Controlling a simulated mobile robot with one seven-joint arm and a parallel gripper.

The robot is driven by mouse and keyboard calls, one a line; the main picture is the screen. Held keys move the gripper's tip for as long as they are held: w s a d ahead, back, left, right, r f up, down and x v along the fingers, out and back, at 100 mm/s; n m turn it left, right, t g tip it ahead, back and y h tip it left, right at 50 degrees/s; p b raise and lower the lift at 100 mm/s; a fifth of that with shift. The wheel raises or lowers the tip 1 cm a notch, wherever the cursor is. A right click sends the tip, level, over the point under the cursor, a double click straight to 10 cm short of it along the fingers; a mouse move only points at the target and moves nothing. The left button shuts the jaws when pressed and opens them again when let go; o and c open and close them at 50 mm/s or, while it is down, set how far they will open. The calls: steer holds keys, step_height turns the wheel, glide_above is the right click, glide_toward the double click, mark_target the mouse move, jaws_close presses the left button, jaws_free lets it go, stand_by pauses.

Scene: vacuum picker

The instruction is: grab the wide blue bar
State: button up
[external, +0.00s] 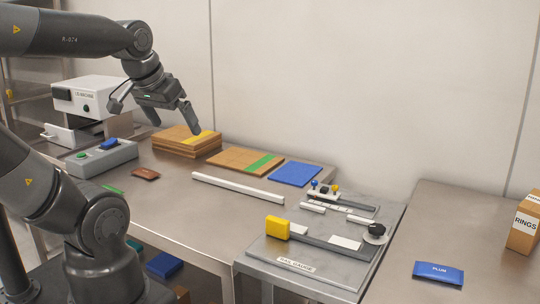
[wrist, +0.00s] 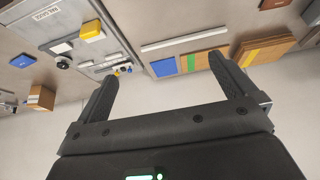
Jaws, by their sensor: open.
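No single thing is clearly the wide blue bar. A flat blue panel (external: 295,174) lies on the steel bench, right of a board with a green stripe; it also shows in the wrist view (wrist: 163,67). A blue packet marked PLUM (external: 439,273) lies on the right bench. A small blue piece (external: 110,143) sits on a grey box, and a blue block (external: 164,265) lies on a lower level. My gripper (external: 175,127) is open and empty above the stacked boards, apart from all the blue things. Its two fingers spread wide in the wrist view (wrist: 163,68).
Stacked wooden boards (external: 180,144) and a green-striped board (external: 238,160) lie at the back. A white bar (external: 238,188) crosses the bench. A rail gauge (external: 310,258) with a yellow block stands right of middle. A RINGS box (external: 525,226) stands far right. The front bench is mostly clear.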

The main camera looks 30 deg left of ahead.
steer(key=w+d+r+g, duration=0.1)
steer(key=w+d+g, duration=0.1)
steer(key=w+d, duration=1.55)
steer(key=n+t, duration=0.1)
glide_above(439, 270)
steer(key=s, duration=0.2)
step_height(439, 270, down, 23)
steer(key=shift+s+r, duration=0.1)
steer(key=shift+r, duration=0.05)
steer(key=x, duration=0.5)
steer(key=shift+s+d+f, duration=0.1)
steer(key=shift+s+f, duration=0.15)
steer(key=shift+s, duration=0.1)
steer(key=c, duration=0.8)
